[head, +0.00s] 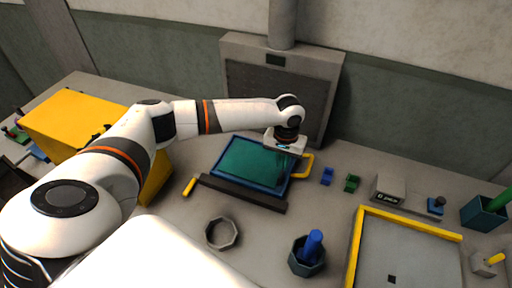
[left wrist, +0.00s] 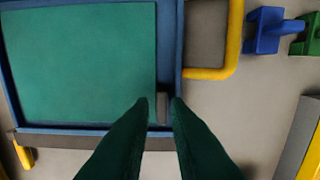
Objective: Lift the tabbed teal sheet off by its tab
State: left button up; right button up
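The teal sheet (head: 250,160) lies flat in a blue-rimmed tray (head: 218,163) at mid-table. It fills most of the tray in the left wrist view (left wrist: 80,62). A small grey upright piece (left wrist: 162,107) shows beside the sheet's right edge, within the tray; I cannot tell whether it is the tab. My left gripper (head: 284,172) points down over the tray's right side. In the left wrist view its dark green fingers (left wrist: 160,102) are apart, with the grey piece showing between the tips and no clear contact. My right gripper is not in view.
A yellow handle (left wrist: 232,50) sticks out from the tray's right side. A dark bar (head: 243,193) lies along its front. Blue (head: 327,176) and green (head: 352,183) small blocks stand to the right. A grey ring (head: 222,233) and a dark cup (head: 306,257) stand in front.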

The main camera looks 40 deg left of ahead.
aim_at(282, 171)
pick_arm(q)
jog(key=shift+w+f+p, duration=0.1)
jog(key=shift+f+p, duration=0.25)
jog(key=shift+f, duration=0.35)
notch_tip(282, 171, down, 4)
jog(key=shift+r+p, duration=0.2)
jog(key=shift+p, duration=0.35)
jog(key=shift+f, duration=0.35)
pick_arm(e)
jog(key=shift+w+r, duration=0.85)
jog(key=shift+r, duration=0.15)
pick_arm(q)
jog(key=shift+c, duration=0.4)
grip_shut()
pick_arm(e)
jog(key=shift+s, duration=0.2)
